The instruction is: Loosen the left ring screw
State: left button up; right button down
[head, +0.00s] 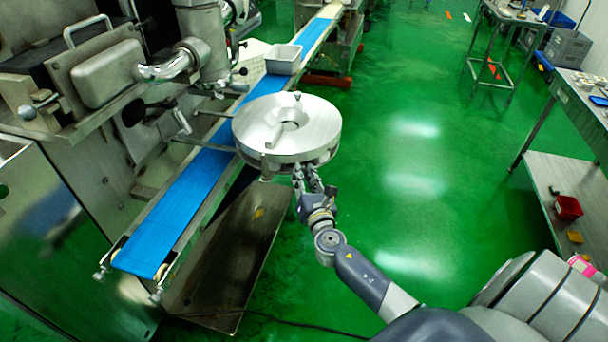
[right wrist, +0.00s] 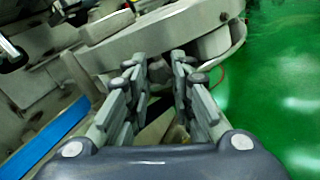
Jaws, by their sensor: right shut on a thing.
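The round metal ring unit (head: 315,125) of the machine sits over the blue belt in the head view; its pale rim (right wrist: 170,30) fills the top of the right wrist view. My right gripper (head: 307,172) is at the ring's near edge, below the rim. In the right wrist view its fingers (right wrist: 157,62) close from both sides on a small grey ring screw (right wrist: 158,72) under the rim. The fingers mostly hide the screw, and its thread cannot be seen. My left gripper is not in view.
A blue conveyor belt (head: 180,220) runs diagonally under the ring, with a grey tray (head: 284,59) farther along it. A sloped metal plate (head: 225,260) lies below the ring. The green floor (head: 420,150) to the right is clear up to a metal table (head: 545,135).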

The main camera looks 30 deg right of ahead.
dwell(0.4)
jog(key=c, duration=1.4)
grip_release()
jog(key=v, duration=1.2)
jog(key=shift+f, duration=0.15)
